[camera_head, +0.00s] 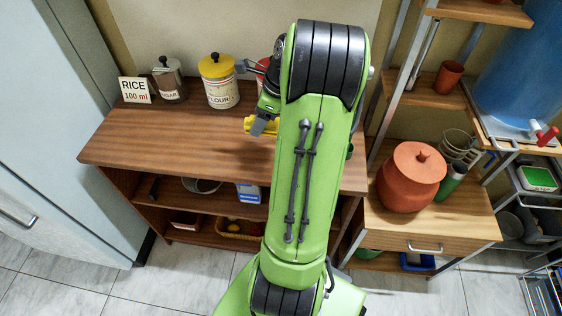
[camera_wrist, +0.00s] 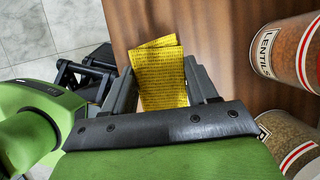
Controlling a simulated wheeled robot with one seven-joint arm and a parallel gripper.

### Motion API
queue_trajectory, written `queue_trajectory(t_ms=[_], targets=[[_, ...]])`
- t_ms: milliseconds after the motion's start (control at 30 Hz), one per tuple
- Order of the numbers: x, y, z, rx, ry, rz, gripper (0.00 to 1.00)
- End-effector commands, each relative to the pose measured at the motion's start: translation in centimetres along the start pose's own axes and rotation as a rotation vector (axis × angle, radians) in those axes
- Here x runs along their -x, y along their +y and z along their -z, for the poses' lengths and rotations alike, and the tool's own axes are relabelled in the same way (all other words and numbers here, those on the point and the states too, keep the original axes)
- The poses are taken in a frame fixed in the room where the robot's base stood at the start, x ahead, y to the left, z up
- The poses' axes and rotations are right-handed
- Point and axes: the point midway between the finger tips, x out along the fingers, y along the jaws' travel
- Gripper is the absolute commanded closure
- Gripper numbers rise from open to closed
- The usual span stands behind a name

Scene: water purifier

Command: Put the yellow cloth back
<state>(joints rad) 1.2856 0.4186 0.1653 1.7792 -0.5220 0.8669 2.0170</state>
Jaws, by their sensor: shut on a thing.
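The yellow cloth (camera_wrist: 161,80) is folded and sits between the two grey fingers of my gripper (camera_wrist: 160,68) in the wrist view. My gripper is shut on it. In the head view a small part of the yellow cloth (camera_head: 254,128) shows beside my gripper (camera_head: 262,122), over the wooden counter (camera_head: 160,135). The rest of the cloth there is hidden by my green arm. I cannot tell whether the cloth touches the counter top.
A lentil canister (camera_wrist: 284,52) and another canister (camera_wrist: 290,140) stand right of the cloth in the wrist view. A flour canister (camera_head: 220,88), sugar jar (camera_head: 168,82) and rice sign (camera_head: 134,90) line the counter's back. A red-brown pot (camera_head: 410,180) stands right. The counter's left front is clear.

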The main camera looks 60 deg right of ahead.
Motion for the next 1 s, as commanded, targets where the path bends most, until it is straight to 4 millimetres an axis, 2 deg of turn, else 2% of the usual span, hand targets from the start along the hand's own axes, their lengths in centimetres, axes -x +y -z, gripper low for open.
queue_trajectory(t_ms=[200, 500, 833, 867, 1000], targets=[[-4.0, 0.1, 1.6, 0.0, 0.0, -0.005, 0.67], [-9.1, 0.1, 3.7, 0.001, 0.0, -0.003, 0.67], [-9.2, 0.0, 3.8, 0.002, 0.0, -0.001, 0.67], [-9.3, 0.0, 3.8, 0.002, 0.0, -0.001, 0.41], [-9.2, 0.0, 3.8, 0.002, 0.0, -0.001, 0.19]])
